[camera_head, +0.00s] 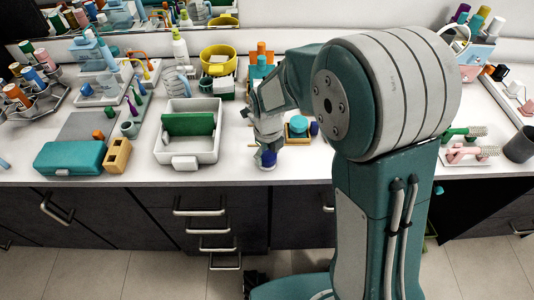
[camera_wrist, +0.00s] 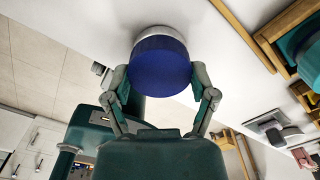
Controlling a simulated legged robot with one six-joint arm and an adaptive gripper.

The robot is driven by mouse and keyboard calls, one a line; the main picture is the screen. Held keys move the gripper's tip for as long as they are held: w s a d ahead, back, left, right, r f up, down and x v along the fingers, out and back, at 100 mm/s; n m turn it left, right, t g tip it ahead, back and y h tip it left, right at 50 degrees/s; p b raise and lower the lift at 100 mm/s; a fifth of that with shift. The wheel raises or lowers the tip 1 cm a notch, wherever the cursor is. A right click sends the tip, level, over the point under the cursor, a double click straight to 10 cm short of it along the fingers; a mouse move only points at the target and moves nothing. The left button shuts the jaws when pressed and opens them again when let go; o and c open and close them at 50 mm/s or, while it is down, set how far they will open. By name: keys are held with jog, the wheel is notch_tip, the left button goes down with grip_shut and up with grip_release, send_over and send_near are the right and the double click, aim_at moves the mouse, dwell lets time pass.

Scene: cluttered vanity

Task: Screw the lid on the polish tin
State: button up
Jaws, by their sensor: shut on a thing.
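The polish tin (camera_head: 267,167) stands near the front edge of the counter, a low pale round body. The dark blue lid (camera_head: 268,158) sits on top of it. In the wrist view the lid (camera_wrist: 160,64) fills the space between my fingers, with the pale rim of the tin (camera_wrist: 156,32) showing behind it. My gripper (camera_head: 268,147) points down over the tin, and its two fingers are shut on opposite sides of the lid, also in the wrist view (camera_wrist: 160,78). I cannot tell how tightly the lid is seated.
A wooden tray (camera_head: 296,140) with a teal jar (camera_head: 298,124) stands close right of my gripper, beside a dark blue item (camera_head: 314,129). A white bin (camera_head: 206,158) with a green block is to the left. The counter's front edge is close.

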aim_at(267, 155)
jog(key=shift+r+m, duration=0.15)
jog(key=shift+m, duration=0.75)
jog(key=o, duration=1.2)
notch_tip(267, 155, up, 12)
jog(key=shift+f, duration=0.15)
